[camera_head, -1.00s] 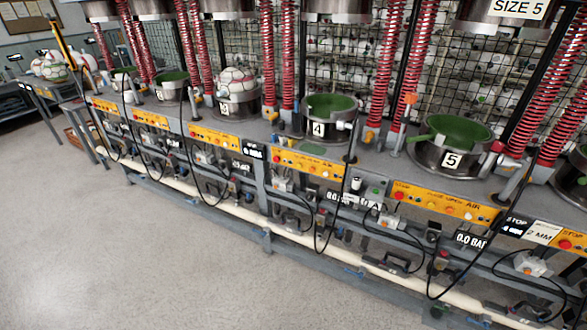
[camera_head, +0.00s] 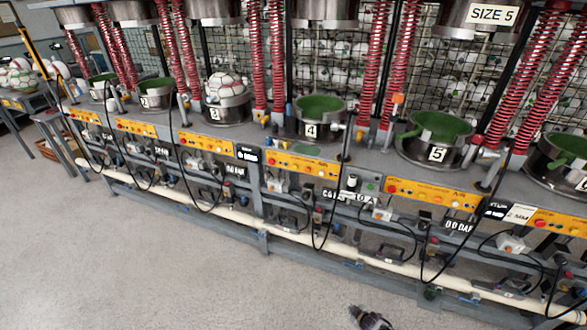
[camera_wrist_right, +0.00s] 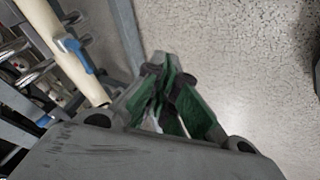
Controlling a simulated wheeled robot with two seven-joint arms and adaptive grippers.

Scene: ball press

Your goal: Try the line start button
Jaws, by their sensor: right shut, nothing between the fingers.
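A small grey control box (camera_head: 362,184) sits on the front of the press line, between the yellow panels of stations 4 and 5. A small green spot, perhaps a button (camera_head: 371,187), shows on it, with a black-and-white part at its left. I cannot read which button is the line start. My right gripper (camera_head: 359,313) is at the bottom edge of the head view, over the floor, low and in front of the line, well apart from the box. In the right wrist view its green-padded fingers (camera_wrist_right: 172,68) are shut and empty. My left gripper is not in view.
Yellow button panels (camera_head: 302,166) run along the press front, with black cables (camera_head: 318,225) hanging below. A white pipe (camera_head: 290,243) and a lower rail run along the base. A ball (camera_head: 223,90) sits in cup 3. The floor (camera_head: 130,265) in front is clear.

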